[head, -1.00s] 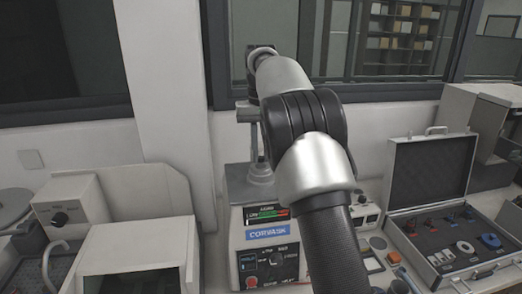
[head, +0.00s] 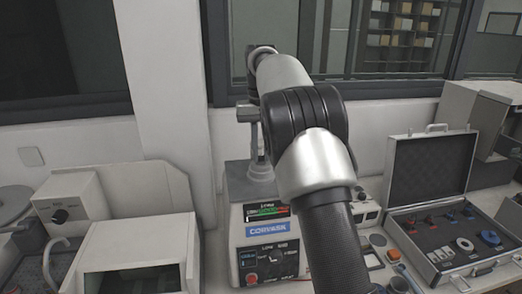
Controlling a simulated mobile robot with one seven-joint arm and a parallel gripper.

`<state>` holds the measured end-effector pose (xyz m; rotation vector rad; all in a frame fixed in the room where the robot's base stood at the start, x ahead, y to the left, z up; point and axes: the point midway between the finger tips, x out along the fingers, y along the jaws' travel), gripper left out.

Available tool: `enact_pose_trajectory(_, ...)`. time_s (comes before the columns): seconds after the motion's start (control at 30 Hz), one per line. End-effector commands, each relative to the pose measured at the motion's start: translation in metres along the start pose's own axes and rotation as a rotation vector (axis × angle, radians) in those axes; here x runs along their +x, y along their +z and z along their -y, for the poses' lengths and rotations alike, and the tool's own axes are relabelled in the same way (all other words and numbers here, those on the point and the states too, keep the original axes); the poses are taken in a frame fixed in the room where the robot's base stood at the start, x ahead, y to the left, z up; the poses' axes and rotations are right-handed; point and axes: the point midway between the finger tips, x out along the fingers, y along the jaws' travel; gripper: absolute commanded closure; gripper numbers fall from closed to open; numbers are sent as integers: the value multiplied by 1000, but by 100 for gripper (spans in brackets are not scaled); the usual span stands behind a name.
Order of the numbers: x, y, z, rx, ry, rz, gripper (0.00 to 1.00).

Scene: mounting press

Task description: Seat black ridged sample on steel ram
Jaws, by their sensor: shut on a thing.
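The mounting press (head: 268,240) stands on the bench in the middle, with a blue CORVASK label and a control panel with a knob on its front.
An open case (head: 440,220) with red, blue and white parts in foam lies at the right. A beige machine (head: 140,220) with a window stands at the left. Small items, including an orange-topped one (head: 393,255), sit between press and case. Windows are behind.

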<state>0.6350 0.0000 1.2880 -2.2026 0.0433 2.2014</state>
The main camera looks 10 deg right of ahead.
Motion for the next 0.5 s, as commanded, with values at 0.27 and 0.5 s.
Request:
enact_pose_trajectory(0.27, 0, 0, 0, 0, 0, 0, 100)
enact_pose_trajectory(0.5, 3, 0, 0, 0, 0, 1, 100)
